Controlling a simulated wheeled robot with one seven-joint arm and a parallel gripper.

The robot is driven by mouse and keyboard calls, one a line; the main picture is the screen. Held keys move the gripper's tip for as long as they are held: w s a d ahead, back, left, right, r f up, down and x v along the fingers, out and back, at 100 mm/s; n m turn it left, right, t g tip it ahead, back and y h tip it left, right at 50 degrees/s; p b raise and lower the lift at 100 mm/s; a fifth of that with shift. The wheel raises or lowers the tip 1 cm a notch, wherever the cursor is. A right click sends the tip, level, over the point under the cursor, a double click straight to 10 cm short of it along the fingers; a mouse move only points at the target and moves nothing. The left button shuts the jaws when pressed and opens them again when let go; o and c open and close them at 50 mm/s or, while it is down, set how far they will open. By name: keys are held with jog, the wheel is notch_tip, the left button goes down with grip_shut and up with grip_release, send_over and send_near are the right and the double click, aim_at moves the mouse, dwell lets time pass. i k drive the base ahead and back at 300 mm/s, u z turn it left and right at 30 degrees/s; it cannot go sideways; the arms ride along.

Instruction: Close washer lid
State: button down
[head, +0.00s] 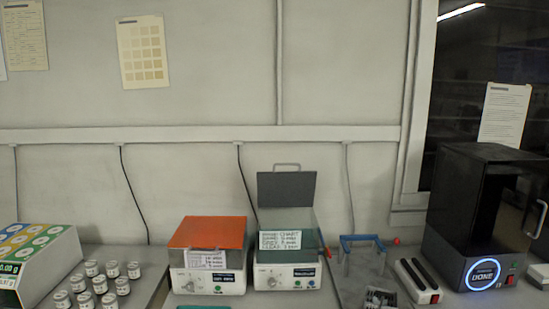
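A small white bench unit with a teal-green tub (288,277) stands at the lower middle of the head view. Its dark grey lid (286,188) is raised upright at the back, with a pale handle (286,166) on its top edge. I take this unit to be the washer; its front label is too small to read. A card with handwritten lines (285,240) shows at the tub. My gripper is not in view.
A similar white unit with an orange lid (208,231) stands close on its left. To the right are a blue-handled frame (361,238), a white-and-black block (418,282) and a black machine (487,215) with a lit ring. Several small jars (101,285) stand at left.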

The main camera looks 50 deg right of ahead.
aim_at(274, 190)
jog(key=z, duration=0.25)
jog(key=i, duration=0.45)
jog(key=z, duration=0.45)
